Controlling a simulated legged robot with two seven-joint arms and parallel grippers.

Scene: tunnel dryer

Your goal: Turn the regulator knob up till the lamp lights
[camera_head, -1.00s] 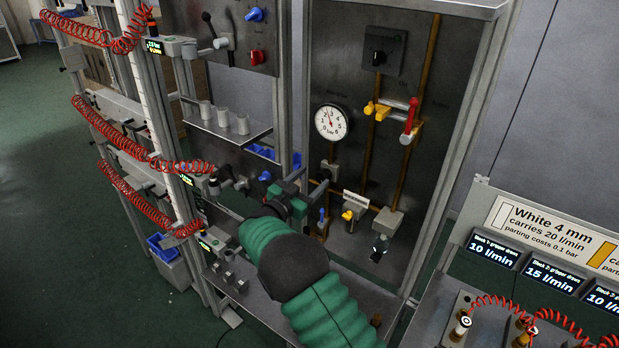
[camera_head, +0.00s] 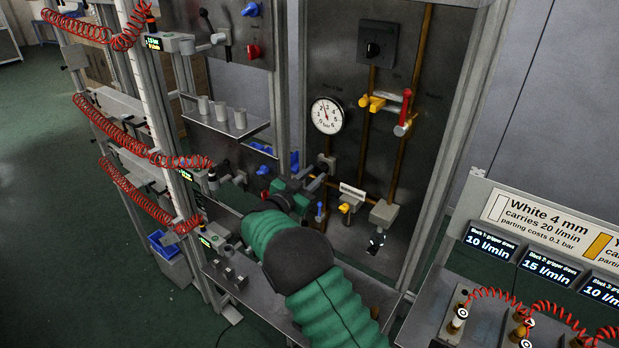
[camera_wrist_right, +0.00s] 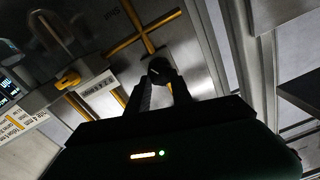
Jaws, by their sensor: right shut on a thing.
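My right gripper (camera_head: 314,181) reaches up to the lower left part of the dark panel, below the pressure gauge (camera_head: 327,115). In the right wrist view its two fingers (camera_wrist_right: 165,85) are shut on a dark round knob (camera_wrist_right: 161,68), taken as the regulator knob. In the head view my gripper largely hides the knob. The gauge is white with a scale up to 6; its needle points upward, slightly left, and its exact reading is too small to tell. I cannot make out a lit lamp with certainty. My left gripper is out of view.
A black rotary switch (camera_head: 376,43) sits high on the panel. A red-handled valve (camera_head: 405,107) and yellow fittings (camera_head: 372,102) are on the pipes. A yellow-knobbed fitting (camera_head: 346,206) lies right of my gripper. Red coiled hoses (camera_head: 125,185) hang at the left.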

